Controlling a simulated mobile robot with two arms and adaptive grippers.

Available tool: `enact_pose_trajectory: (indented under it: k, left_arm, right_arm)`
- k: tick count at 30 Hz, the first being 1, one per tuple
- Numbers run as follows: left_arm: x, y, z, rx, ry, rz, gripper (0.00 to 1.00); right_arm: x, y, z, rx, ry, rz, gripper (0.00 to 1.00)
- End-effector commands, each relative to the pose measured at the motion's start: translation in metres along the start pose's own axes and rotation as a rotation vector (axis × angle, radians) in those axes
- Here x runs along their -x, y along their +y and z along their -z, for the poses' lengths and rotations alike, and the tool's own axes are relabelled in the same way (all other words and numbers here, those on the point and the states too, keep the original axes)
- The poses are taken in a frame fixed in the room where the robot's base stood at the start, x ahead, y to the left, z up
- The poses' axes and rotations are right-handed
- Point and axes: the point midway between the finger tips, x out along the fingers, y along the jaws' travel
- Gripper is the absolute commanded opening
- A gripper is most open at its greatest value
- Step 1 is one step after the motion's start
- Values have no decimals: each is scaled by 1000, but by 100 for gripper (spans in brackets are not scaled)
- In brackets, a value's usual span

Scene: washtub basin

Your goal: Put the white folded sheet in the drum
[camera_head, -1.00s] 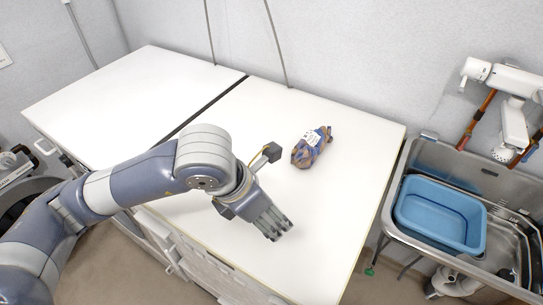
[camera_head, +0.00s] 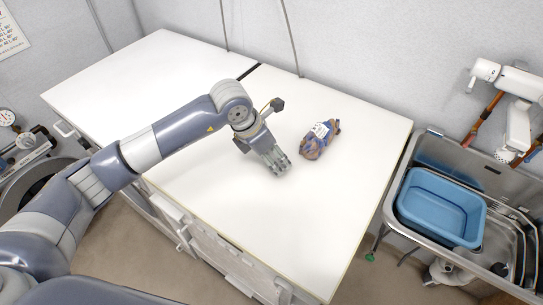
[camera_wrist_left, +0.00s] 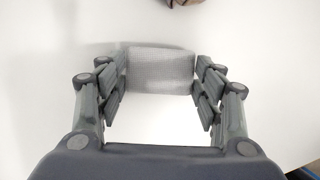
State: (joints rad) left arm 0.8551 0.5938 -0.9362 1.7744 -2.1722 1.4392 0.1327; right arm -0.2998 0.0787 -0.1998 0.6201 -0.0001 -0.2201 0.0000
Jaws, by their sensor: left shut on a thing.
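The white folded sheet (camera_wrist_left: 160,68) shows in the left wrist view as a pale, finely textured block between the fingers of my left gripper (camera_wrist_left: 160,88). My left gripper is shut on it, one set of fingers at each side. In the head view my left gripper (camera_head: 277,168) points down at the white table top (camera_head: 340,200), and the sheet cannot be made out there against the white. At the left edge a round grey machine with a dark opening (camera_head: 28,190) is partly in view; it looks like the drum. My right gripper is not in view.
A brown and blue wrapped bundle with a white label (camera_head: 320,139) lies on the table just right of my left gripper. A metal sink (camera_head: 462,165) with a blue basin (camera_head: 441,207) stands at the right. The table's front part is clear.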

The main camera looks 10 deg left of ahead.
Motion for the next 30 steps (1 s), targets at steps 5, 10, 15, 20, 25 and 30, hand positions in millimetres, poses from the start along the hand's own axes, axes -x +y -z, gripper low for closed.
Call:
enact_pose_trajectory:
  k: [5,10,15,20,25,30]
  left_arm:
    - [-16,-1,7,0,0,1,52]
    - [-16,0,7,0,0,0,52]
    - [-19,0,8,-1,0,0,64]
    - [-18,0,8,0,0,0,82]
    - [-18,0,8,0,0,0,82]
    - [-16,0,7,0,0,0,82]
  right_arm:
    - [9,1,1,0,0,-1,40]
    - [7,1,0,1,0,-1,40]
    - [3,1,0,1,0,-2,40]
    - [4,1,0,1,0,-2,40]
    - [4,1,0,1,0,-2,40]
    - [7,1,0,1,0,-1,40]
